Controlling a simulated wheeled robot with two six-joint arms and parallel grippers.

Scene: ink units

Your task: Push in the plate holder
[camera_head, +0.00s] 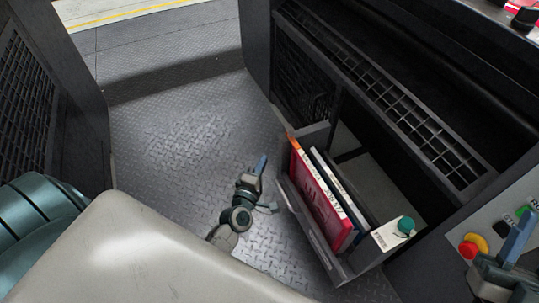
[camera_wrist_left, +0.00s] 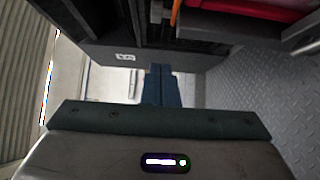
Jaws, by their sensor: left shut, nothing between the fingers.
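The plate holder (camera_head: 308,228) is a grey open-topped tray sticking out of the dark cabinet on the right in the head view. It holds a red plate (camera_head: 318,200), a pale plate beside it, and a white container (camera_head: 392,235) with a teal cap. My left gripper (camera_head: 261,162) is shut and empty, over the floor just left of the holder, apart from it. Its blue fingers (camera_wrist_left: 160,84) are together in the left wrist view, with the holder (camera_wrist_left: 240,15) at the upper right. My right gripper (camera_head: 518,240) is partly visible at the right edge; its finger gap is hidden.
The cabinet (camera_head: 390,95) has a long grille above the holder's opening. A panel with red, yellow and green buttons (camera_head: 470,247) is at the right. The textured metal floor (camera_head: 180,135) is clear. A dark grilled wall (camera_head: 50,90) stands at left.

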